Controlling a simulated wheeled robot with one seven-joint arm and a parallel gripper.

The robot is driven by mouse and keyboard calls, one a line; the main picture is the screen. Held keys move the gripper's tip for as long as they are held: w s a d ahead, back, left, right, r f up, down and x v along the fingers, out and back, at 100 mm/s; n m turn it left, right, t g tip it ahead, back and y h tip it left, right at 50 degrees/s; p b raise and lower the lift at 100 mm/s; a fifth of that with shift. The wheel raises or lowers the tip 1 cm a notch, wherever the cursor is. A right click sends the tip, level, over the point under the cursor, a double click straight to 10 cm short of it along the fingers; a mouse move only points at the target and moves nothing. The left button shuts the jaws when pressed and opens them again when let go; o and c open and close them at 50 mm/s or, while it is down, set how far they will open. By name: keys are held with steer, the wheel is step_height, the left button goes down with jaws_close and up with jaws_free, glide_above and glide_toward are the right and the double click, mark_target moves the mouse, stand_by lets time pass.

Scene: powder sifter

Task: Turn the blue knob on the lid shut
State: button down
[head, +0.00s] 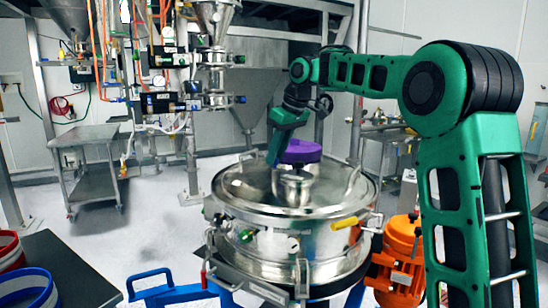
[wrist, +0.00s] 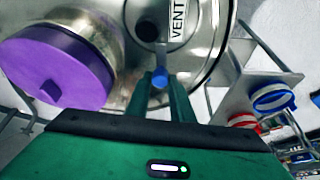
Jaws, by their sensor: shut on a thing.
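The blue knob (wrist: 160,78) shows in the wrist view, small and round, between the tips of my gripper. My gripper (wrist: 160,90) is shut on it. In the head view my gripper (head: 273,160) reaches down to the steel lid (head: 245,190) of the round sifter, just left of the purple cap. The knob is hidden there by the gripper. In the wrist view the lid (wrist: 205,75) lies beyond the fingers, with a "VENT" label above the knob. I cannot tell how far the knob is turned.
A purple cap (head: 300,151) on a steel neck stands close beside my gripper; it also shows in the wrist view (wrist: 55,68). A yellow handle (head: 345,223) sticks out at the sifter's front. An orange motor (head: 402,240) stands at right. A steel cart (head: 88,140) is behind left.

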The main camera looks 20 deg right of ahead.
steer(key=c, duration=1.6)
jaws_free()
steer(key=shift+o, duration=0.2)
steer(key=v, duration=1)
steer(key=shift+r, duration=0.3)
steer(key=shift+s, duration=0.1)
steer(key=s+d+f+m, duration=0.1)
steer(key=s+f, duration=0.1)
steer(key=s+f+m+h, duration=0.1)
steer(key=s+f, duration=0.1)
steer(key=s+d+f+m+g, duration=0.1)
steer(key=s+f, duration=0.2)
steer(key=shift+d+f, duration=0.1)
steer(key=shift+d, duration=0.2)
steer(key=s+d+f+m+g, duration=0.1)
steer(key=s+d+f+m, duration=0.2)
steer(key=s+f, duration=0.5)
steer(key=s+d+f+m+g+h, duration=0.1)
steer(key=s+d+f+m, duration=0.3)
steer(key=s, duration=1.2)
steer(key=s+d+f+m, duration=0.3)
steer(key=s+d+f, duration=0.2)
steer(key=s+f, duration=0.8)
steer(key=shift+d+g, duration=0.2)
steer(key=shift+g, duration=0.2)
